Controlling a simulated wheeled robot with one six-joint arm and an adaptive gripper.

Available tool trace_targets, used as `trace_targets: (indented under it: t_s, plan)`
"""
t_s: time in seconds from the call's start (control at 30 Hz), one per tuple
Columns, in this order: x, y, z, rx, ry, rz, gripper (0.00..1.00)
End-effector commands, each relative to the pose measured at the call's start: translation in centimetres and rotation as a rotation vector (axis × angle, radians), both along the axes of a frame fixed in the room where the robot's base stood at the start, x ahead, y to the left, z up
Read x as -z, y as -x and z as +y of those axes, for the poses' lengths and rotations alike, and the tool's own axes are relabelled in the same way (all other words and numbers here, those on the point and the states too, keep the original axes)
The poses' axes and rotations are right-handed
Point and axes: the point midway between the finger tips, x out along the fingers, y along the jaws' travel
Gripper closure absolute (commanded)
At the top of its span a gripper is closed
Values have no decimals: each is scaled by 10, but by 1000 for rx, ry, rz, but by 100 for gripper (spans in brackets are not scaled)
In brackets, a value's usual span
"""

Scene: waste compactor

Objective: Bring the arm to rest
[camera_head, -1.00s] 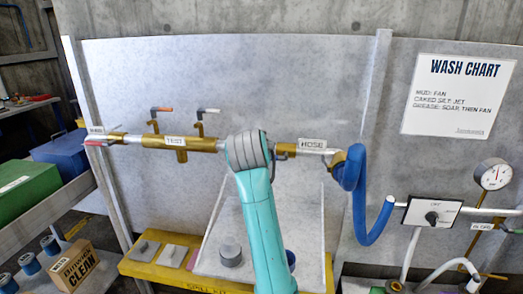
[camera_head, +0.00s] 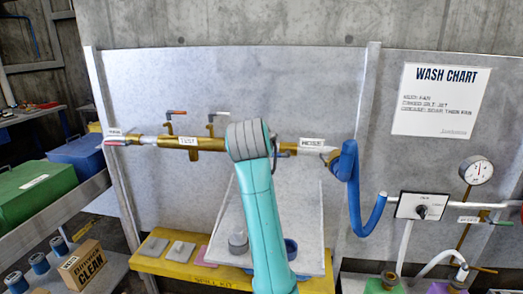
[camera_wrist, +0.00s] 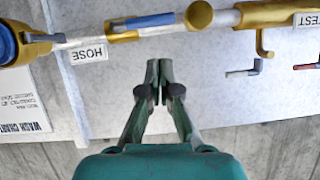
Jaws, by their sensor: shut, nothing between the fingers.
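My gripper (camera_wrist: 159,75) shows in the wrist view, its two dark green fingers together at the tips with nothing between them. The fingertips show against the grey back panel, close to the pipe in the picture; I cannot tell the gap. In the head view my teal arm (camera_head: 262,215) stands up in the middle and its rounded grey-banded joint covers part of the brass pipe. The gripper itself is hidden in the head view.
A brass pipe (camera_head: 180,142) with TEST and HOSE labels crosses the panel (camera_head: 290,85). A blue hose (camera_head: 352,190) hangs at right, near a dial gauge (camera_head: 476,170). A yellow shelf (camera_head: 175,268) is below. Green (camera_head: 35,190) and blue (camera_head: 78,150) boxes stand left.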

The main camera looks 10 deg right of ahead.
Motion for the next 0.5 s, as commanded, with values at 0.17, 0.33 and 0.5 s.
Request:
trace_targets:
  t_s: [0.17,0.33,0.5]
  plan:
    - [0,0,0,0,0,0,100]
    - [24,1,-2,-11,13,4,100]
    - [89,9,-7,-49,48,5,100]
